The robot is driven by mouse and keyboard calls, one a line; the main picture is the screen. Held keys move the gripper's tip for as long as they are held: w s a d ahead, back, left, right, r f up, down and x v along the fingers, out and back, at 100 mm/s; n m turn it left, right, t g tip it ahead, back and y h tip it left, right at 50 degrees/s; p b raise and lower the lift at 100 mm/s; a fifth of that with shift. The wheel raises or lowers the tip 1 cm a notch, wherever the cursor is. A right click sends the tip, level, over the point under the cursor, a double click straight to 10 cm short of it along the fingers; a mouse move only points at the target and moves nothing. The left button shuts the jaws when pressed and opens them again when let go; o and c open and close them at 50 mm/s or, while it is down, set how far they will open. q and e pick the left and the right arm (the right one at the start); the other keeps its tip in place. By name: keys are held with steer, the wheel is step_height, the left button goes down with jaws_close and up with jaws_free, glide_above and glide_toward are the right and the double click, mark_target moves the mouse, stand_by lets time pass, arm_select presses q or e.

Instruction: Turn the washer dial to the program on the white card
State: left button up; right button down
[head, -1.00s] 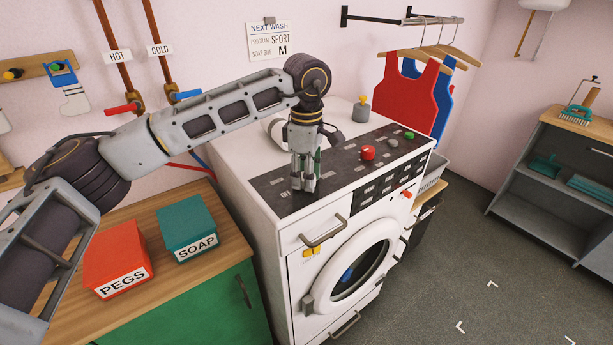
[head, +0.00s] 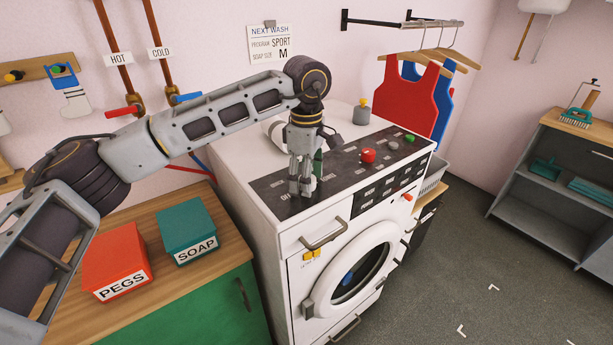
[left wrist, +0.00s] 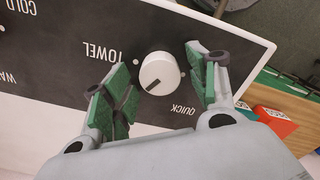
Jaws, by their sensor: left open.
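The white card (head: 269,43) on the wall reads NEXT WASH, program SPORT, soap size M. The washer (head: 310,238) has a dark top panel (head: 275,186). In the left wrist view the round white dial (left wrist: 160,73) sits on this panel, its dark mark toward the picture's lower left. TOWEL is printed left of it and QUICK below right; I cannot see SPORT. My left gripper (head: 302,190) points down over the panel, open. In the left wrist view its green-padded fingers (left wrist: 162,88) stand either side of the dial, with gaps. The fingers hide the dial in the head view. My right gripper is not in view.
A red knob (head: 368,155), a grey knob (head: 392,143) and a green knob (head: 410,136) stand farther right on the panel. A grey bottle-like object (head: 362,112) stands behind. The PEGS box (head: 116,262) and SOAP box (head: 187,231) sit on the left counter.

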arm_select(q)
step_height(320, 180, up, 12)
stand_by(1.0)
stand_by(0.3)
